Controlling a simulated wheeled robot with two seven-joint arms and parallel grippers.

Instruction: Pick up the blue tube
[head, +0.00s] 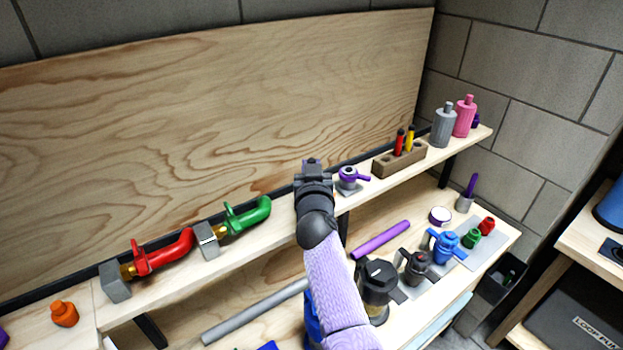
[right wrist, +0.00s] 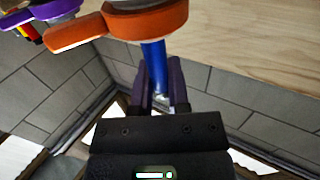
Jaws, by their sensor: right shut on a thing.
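In the right wrist view, the blue tube (right wrist: 153,58) stands between the two dark fingers of my right gripper (right wrist: 160,85), which is shut on it. Its far end meets an orange ring-shaped part with a lever (right wrist: 140,22); I cannot tell whether they are joined. In the head view, my right gripper (head: 312,166) is over the upper shelf in front of the wooden back panel, and my own arm hides the tube. My left gripper is not in view.
A purple valve (head: 350,178) stands just right of my gripper. Green (head: 245,217) and red (head: 162,252) valves stand left on the shelf (head: 280,230). A wooden holder (head: 400,160) and bottles are farther right. A purple tube (head: 380,240) and a grey pipe (head: 255,312) lie below.

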